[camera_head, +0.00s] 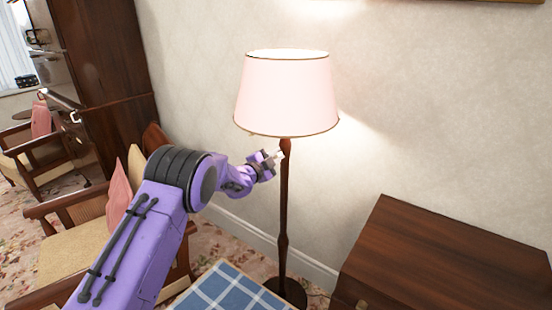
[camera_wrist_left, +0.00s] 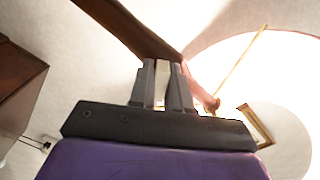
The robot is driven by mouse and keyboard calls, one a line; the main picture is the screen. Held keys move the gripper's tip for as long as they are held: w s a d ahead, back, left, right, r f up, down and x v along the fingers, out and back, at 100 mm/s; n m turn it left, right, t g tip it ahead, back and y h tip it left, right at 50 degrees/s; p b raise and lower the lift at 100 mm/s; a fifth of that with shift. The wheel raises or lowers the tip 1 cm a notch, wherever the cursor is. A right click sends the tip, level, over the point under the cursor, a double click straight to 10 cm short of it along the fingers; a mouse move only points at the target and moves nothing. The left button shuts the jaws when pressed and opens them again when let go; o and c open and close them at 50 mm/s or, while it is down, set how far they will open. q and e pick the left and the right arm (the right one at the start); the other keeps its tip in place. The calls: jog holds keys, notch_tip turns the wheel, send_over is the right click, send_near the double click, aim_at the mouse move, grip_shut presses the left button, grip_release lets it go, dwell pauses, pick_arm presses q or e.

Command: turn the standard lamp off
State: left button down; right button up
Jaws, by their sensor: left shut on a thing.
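The standard lamp has a pale pink shade (camera_head: 287,95) on a dark turned wooden pole (camera_head: 284,205) and stands upright against the wall. It is lit, with a bright glow on the wall and inside the shade. My left gripper (camera_head: 278,156) is just left of the upper pole, below the shade's lower rim. In the left wrist view my left gripper's fingers (camera_wrist_left: 163,68) are close together, shut on a small part of the lamp by the pole (camera_wrist_left: 130,28). What exactly lies between them is hard to make out. My right gripper is not in view.
A dark wooden cabinet (camera_head: 440,255) stands right of the lamp. A blue checked cloth surface (camera_head: 225,290) is in front of its base. A wooden armchair (camera_head: 65,250) with cushions is at the left, partly behind my left arm. The wall is close behind the lamp.

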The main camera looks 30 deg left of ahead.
pick_arm(q)
jog(key=n, duration=0.5)
jog(key=shift+n, duration=0.3)
jog(key=n+p, duration=0.1)
jog(key=n, duration=0.4)
jog(key=shift+n, duration=0.4)
jog(key=c, duration=1.2)
grip_release()
jog(key=shift+o, duration=0.2)
